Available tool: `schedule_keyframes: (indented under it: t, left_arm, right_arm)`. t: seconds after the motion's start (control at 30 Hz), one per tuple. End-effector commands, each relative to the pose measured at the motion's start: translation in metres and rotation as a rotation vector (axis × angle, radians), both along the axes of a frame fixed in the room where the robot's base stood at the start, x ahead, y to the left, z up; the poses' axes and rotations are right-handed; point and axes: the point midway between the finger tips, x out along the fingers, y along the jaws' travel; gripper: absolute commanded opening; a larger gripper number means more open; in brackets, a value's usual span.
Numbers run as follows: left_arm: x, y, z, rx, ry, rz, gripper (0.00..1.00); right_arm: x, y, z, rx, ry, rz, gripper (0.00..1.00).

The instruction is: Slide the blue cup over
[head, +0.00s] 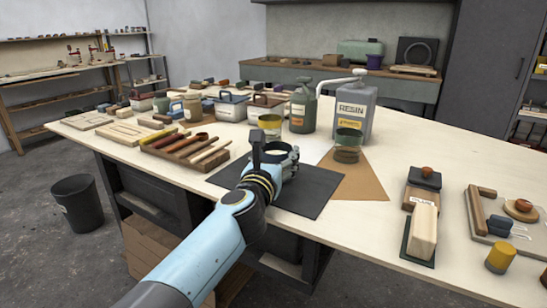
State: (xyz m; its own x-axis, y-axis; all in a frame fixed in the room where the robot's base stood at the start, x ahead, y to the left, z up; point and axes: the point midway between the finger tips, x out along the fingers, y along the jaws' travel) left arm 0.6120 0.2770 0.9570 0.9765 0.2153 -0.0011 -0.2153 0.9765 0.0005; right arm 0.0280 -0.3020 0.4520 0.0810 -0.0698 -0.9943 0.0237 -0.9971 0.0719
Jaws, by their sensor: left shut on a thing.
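My left gripper (274,154) reaches in from the lower left and is low over the black mat (308,202). It is shut on a cup, the blue cup (284,147) as far as I can tell; only its rim and pale inside show, and the fingers hide most of its body and colour. The cup looks upright, at the back part of the mat. I cannot tell whether its base touches the mat. My right gripper is not in view.
A green-banded jar (348,147) stands to the right on brown paper (362,180). A yellowish jar (270,125) and a grey resin can (354,107) stand behind. A tool tray (184,151) lies left. The mat's front is clear.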

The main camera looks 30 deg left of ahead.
Motion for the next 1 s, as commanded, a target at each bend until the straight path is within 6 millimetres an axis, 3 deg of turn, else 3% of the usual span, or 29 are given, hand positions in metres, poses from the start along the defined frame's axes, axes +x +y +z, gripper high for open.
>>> schedule_keyframes:
  t: [0.27,0.3,0.5,0.83,1.0]
  left_arm:
    - [0.000,0.000,0.000,-0.001,-0.001,0.000,0.30]
    - [0.000,0.000,0.000,-0.001,-0.001,0.000,0.68]
    - [0.000,0.000,0.000,-0.001,0.000,0.000,0.92]
    - [-0.003,-0.001,0.000,-0.002,0.000,0.000,0.92]
    - [-0.027,-0.007,-0.001,-0.003,0.001,0.000,0.92]
  right_arm:
    - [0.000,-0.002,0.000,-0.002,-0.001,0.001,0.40]
    - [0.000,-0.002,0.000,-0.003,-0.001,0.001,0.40]
    - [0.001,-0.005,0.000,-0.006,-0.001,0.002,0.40]
    - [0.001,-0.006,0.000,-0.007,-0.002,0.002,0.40]
    - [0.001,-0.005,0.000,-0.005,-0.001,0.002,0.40]
